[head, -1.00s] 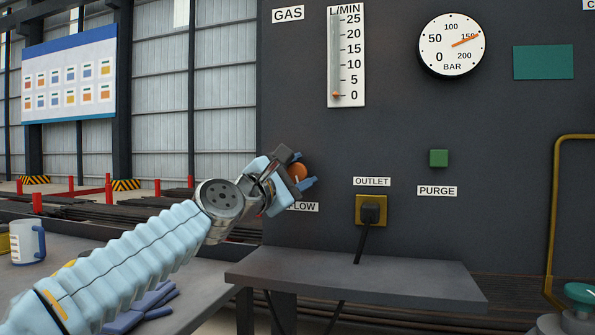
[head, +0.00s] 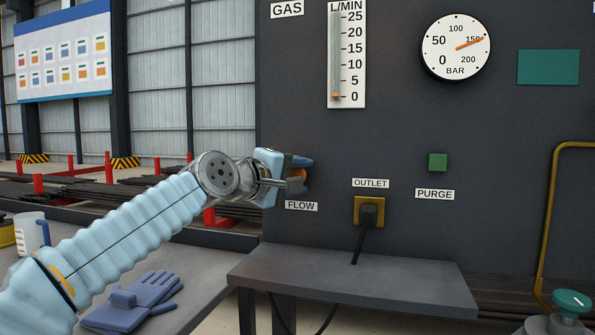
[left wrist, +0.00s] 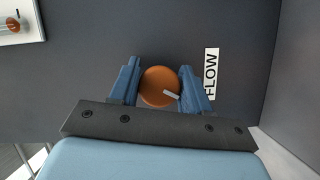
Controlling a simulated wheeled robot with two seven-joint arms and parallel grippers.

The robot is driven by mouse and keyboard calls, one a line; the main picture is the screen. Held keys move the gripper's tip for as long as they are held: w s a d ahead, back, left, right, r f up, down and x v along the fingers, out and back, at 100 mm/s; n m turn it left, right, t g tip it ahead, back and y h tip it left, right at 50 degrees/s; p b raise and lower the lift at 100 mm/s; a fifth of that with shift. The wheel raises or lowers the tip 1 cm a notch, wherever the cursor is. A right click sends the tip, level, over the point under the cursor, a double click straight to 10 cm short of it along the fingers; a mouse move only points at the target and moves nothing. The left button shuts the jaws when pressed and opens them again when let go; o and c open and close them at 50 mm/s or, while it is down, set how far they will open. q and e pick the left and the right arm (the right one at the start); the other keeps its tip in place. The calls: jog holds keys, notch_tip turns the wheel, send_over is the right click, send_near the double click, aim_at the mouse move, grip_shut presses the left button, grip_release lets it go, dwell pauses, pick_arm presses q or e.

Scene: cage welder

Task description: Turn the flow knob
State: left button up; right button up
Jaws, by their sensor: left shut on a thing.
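The orange flow knob (left wrist: 160,87) sits on the dark panel, with a pale pointer mark on its face, next to the FLOW label (head: 301,206). My left gripper (head: 300,174) is at the knob; in the left wrist view its two blue fingers (left wrist: 160,88) stand on either side of the knob and are shut on it. In the head view the gripper hides much of the knob (head: 300,178). The L/MIN flow gauge (head: 346,60) has its orange ball at 0. My right gripper is not in view.
A pressure dial (head: 456,47) and a green PURGE button (head: 438,162) are on the panel. A shelf (head: 350,280) juts out below the outlet (head: 369,211), whose black cable hangs down. Blue gloves (head: 135,300) lie on the table at left.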

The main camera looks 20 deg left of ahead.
pick_arm(q)
jog(key=shift+d+f+m, duration=0.1)
jog(key=shift+f+m, duration=0.05)
jog(key=shift+m, duration=0.35)
jog(key=o, duration=0.9)
jog(key=shift+s, duration=0.15)
jog(key=b+v, duration=0.1)
jog(key=v, duration=0.8)
jog(key=b+v, duration=0.1)
jog(key=v, duration=0.3)
jog(key=shift+s+r+b, duration=0.25)
jog(key=shift+r+b, duration=0.05)
jog(key=shift+r, duration=0.05)
